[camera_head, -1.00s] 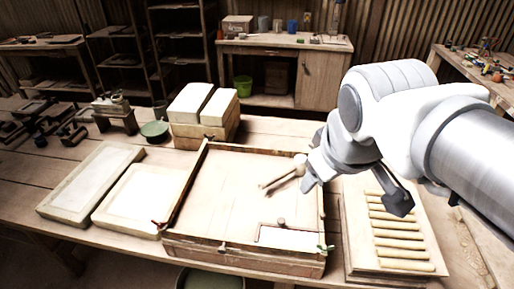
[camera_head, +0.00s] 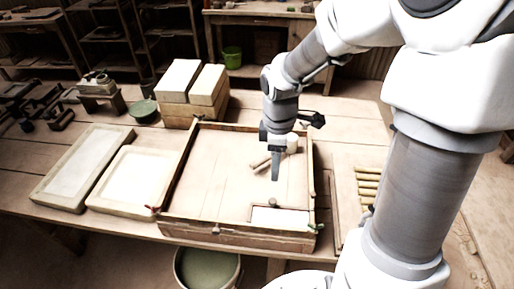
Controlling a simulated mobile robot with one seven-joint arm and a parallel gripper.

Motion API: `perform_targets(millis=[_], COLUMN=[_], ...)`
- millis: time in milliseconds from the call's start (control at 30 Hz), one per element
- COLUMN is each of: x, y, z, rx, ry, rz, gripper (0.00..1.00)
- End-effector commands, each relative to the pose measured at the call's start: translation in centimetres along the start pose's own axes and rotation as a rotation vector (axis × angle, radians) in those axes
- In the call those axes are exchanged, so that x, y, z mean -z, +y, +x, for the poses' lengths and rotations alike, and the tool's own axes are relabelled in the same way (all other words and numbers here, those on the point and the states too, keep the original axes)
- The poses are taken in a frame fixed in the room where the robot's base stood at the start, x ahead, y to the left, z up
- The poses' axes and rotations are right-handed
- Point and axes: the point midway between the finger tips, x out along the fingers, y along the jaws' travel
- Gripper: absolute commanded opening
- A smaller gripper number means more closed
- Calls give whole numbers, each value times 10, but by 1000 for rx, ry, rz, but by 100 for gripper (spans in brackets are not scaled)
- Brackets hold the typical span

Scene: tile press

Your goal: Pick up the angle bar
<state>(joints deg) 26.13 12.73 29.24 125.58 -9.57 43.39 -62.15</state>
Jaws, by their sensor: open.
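A thin dark L-shaped bar, seemingly the angle bar (camera_head: 260,206), lies in the front right part of the shallow wooden tray, along the edge of a white rectangular slab (camera_head: 283,218). A small knob (camera_head: 272,202) shows on or beside it. My gripper (camera_head: 275,178) points down above the tray, behind the bar and apart from it in the picture. It is open and nothing shows in it. Its fingers overlap in this view, so their gap is hidden. A wooden tool (camera_head: 259,163) with a pale round head lies beside and partly behind the gripper.
The wooden tray (camera_head: 174,180) has raised walls, with small pegs at its front corners. Two framed white slabs lie left of it, and stacked pale blocks (camera_head: 179,80) stand behind. Yellow rods (camera_head: 368,178) lie right, partly behind my arm. A bucket (camera_head: 207,268) stands below the front edge.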

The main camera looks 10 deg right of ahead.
Motion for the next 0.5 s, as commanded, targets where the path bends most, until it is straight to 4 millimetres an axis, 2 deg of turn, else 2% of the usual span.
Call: perform_targets(millis=[167, 500], x=[1, 2], y=[-1, -2], z=[22, 96], rx=[12, 12], ry=[5, 5], rz=[-11, -10], gripper=[63, 63])
